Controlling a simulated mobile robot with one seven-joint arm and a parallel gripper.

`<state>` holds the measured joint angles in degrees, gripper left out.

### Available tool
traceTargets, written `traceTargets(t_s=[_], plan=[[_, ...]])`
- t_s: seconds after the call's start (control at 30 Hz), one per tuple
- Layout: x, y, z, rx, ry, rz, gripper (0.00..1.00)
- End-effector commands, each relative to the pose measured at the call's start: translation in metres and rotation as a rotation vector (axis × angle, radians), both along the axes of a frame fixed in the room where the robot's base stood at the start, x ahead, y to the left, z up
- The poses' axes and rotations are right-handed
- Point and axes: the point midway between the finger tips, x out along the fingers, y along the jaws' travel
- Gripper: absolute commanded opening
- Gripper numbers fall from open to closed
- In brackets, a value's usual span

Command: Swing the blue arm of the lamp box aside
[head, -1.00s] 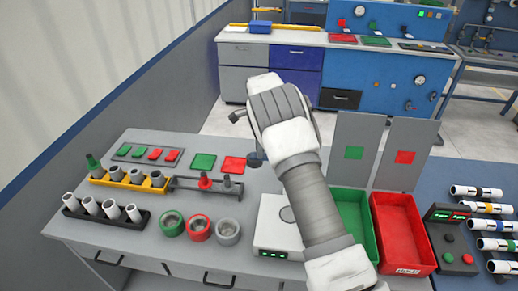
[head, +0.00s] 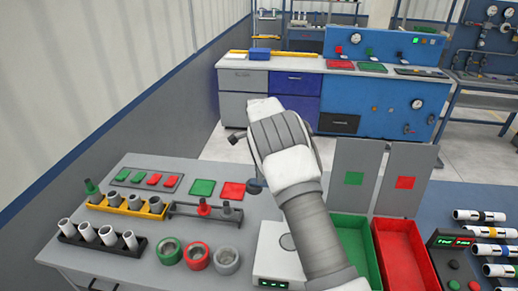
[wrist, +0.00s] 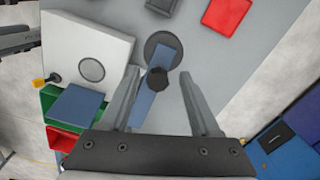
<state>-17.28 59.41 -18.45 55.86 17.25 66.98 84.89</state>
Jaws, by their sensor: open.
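The white lamp box (wrist: 62,50) with a dark round disc on top is at the upper left in the wrist view; it also shows in the head view (head: 272,262), partly behind my arm. Beside it a dark grey round base (wrist: 155,38) carries the blue arm (wrist: 144,106). A black knob (wrist: 157,78) stands up from the blue arm. My gripper (wrist: 159,73) is open, with one finger on each side of the blue arm and knob. Gaps show on both sides. In the head view my arm hides the fingers and the blue arm.
A green bin (head: 352,238) and a red bin (head: 398,255) stand to the right of the box. Red, green and grey rings (head: 197,257), a grey rack (head: 190,212) and tube holders (head: 75,236) are to the left. Bare bench lies between the rings and the box.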

Motion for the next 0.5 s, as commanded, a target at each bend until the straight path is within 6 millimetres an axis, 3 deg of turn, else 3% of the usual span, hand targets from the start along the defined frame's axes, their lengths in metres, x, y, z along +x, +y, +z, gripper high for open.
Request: traceTargets(t_s=[0.5], plan=[[0.001,-0.001,0.122,0.001,-0.005,-0.001,0.63]])
